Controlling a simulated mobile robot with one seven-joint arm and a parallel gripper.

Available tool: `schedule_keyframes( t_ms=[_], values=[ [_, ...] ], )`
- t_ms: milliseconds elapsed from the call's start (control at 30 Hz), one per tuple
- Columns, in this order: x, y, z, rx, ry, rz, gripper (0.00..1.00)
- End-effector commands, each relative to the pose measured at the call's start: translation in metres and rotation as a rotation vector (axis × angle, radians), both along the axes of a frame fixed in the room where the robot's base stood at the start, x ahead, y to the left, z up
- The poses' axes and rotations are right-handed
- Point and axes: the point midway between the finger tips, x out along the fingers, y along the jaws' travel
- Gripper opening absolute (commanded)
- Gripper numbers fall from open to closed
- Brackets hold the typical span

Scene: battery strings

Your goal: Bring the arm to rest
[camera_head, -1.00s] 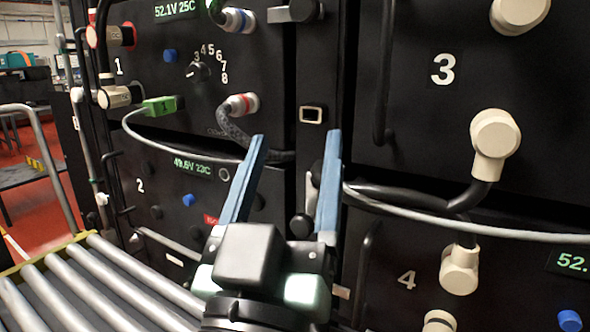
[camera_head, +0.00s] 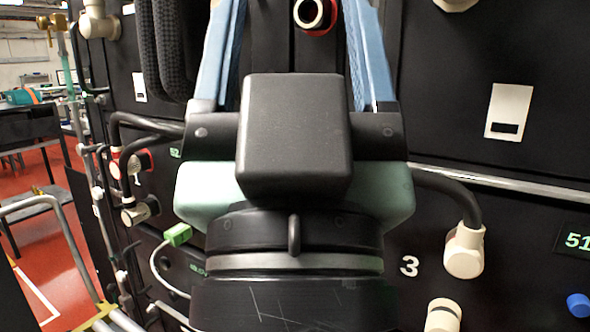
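My gripper (camera_head: 293,48) is large in the centre of the head view, in front of the black battery rack (camera_head: 455,120). Its two blue fingers stand wide apart and point up, and their tips run out of the top of the frame. No object shows between the visible parts of the fingers. A red-ringed socket (camera_head: 315,14) on the rack shows behind the gap; I cannot tell how far behind. The gripper body hides much of the rack's middle.
Module 3 (camera_head: 409,266) has a beige connector (camera_head: 464,250) with a black cable at right. A green plug (camera_head: 178,234) and a red-ringed connector (camera_head: 140,162) are at left. Thick black hoses (camera_head: 167,50) hang upper left. Roller conveyor (camera_head: 122,320) and red floor (camera_head: 42,250) lie lower left.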

Motion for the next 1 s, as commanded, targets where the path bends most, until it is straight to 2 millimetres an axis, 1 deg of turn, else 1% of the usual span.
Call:
schedule_keyframes(
  t_ms=[33,300,433,500,633,1000],
  values=[
    [0.000,0.000,0.034,0.000,0.000,0.000,0.72],
    [0.000,0.000,0.116,-0.001,0.000,0.001,0.72],
    [0.000,0.000,0.147,0.000,0.001,0.001,0.72],
    [0.000,0.000,0.158,0.000,0.001,0.001,0.72],
    [0.000,0.000,0.168,0.000,0.001,0.001,0.72],
    [0.000,0.000,0.167,0.000,0.000,0.001,0.72]
  ],
)
